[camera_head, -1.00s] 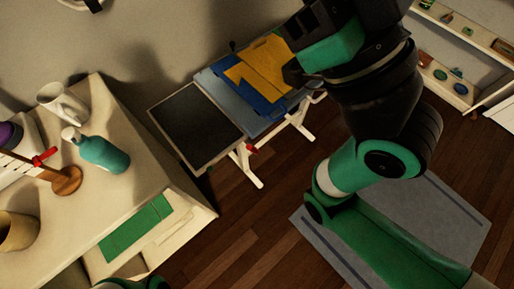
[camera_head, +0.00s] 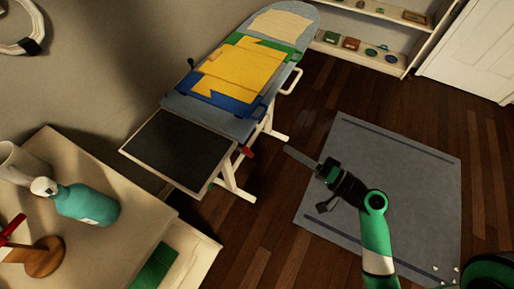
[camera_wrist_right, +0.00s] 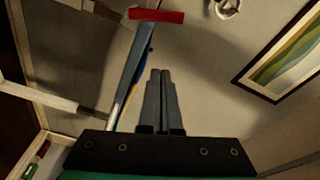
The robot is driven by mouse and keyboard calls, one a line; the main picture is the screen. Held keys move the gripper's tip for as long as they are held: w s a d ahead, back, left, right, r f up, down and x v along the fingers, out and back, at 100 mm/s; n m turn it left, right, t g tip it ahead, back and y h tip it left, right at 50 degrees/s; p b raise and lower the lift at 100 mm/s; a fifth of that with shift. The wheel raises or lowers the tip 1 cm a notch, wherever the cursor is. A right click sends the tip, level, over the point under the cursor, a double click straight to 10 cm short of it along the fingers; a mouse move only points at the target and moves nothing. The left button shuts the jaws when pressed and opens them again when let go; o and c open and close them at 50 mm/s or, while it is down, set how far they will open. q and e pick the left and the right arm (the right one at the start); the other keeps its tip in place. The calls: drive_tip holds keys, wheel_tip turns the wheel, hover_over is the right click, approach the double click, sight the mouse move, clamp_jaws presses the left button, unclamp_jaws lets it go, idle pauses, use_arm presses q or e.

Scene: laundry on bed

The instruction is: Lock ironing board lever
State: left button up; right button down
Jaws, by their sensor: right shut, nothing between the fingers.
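The ironing board (camera_head: 214,119) stands against the wall with a dark rest panel (camera_head: 180,147) at its near end. A red lever (camera_head: 247,151) shows below the board's right edge, by the white legs. A red bar, likely this lever, shows at the top of the right wrist view (camera_wrist_right: 157,16). My right gripper (camera_head: 287,150) is shut and empty, to the right of the lever and apart from it. Its fingers (camera_wrist_right: 160,72) lie together in the wrist view, below the red bar. Whether the lever is locked cannot be told. My left gripper is not in view.
A table (camera_head: 100,160) with a teal bottle (camera_head: 88,204) stands at left. A grey rug (camera_head: 400,190) lies on the floor at right. Shelves (camera_head: 385,65) stand at the back.

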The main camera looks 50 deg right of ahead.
drive_tip(key=shift+a, duration=0.1)
hover_over(240, 149)
drive_tip(key=s+d, duration=0.4)
drive_tip(key=d, duration=0.1)
drive_tip(key=a, duration=0.1)
drive_tip(key=s+a+b, duration=0.1)
drive_tip(key=a, duration=0.1)
drive_tip(key=shift+s+a+f, duration=0.25)
drive_tip(key=shift+s+f, duration=0.15)
drive_tip(key=shift+a, duration=0.1)
